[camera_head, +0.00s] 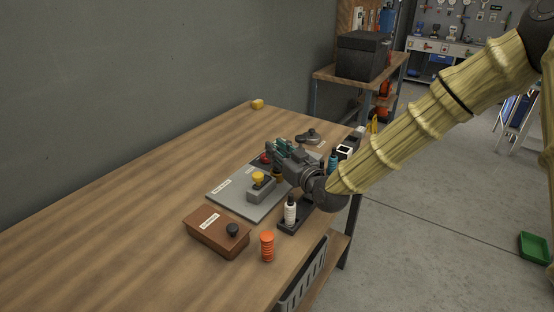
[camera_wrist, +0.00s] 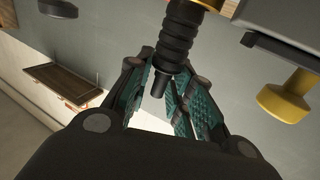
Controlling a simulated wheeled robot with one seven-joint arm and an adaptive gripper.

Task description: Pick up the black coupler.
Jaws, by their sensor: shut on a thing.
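The black coupler (camera_wrist: 175,45) is a dark ribbed cylinder with a narrower end, seen in the wrist view. My gripper (camera_wrist: 168,92) has teal finger pads closed about its narrow end. A yellow-orange part (camera_wrist: 207,4) meets the coupler's other end at the frame's top edge; I cannot tell whether they are joined. In the head view my gripper (camera_head: 277,151) is over the far part of the grey board (camera_head: 237,203), just above a small orange-brown piece (camera_head: 278,174). The coupler is hidden there by the gripper.
A yellow knob on a grey block (camera_head: 262,192) stands close in front of my gripper. A white bottle (camera_head: 291,211), a blue ribbed piece (camera_head: 333,161) and an orange ribbed piece (camera_head: 267,246) stand nearby. A brown box (camera_head: 213,231) is nearer. The table's left side is clear.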

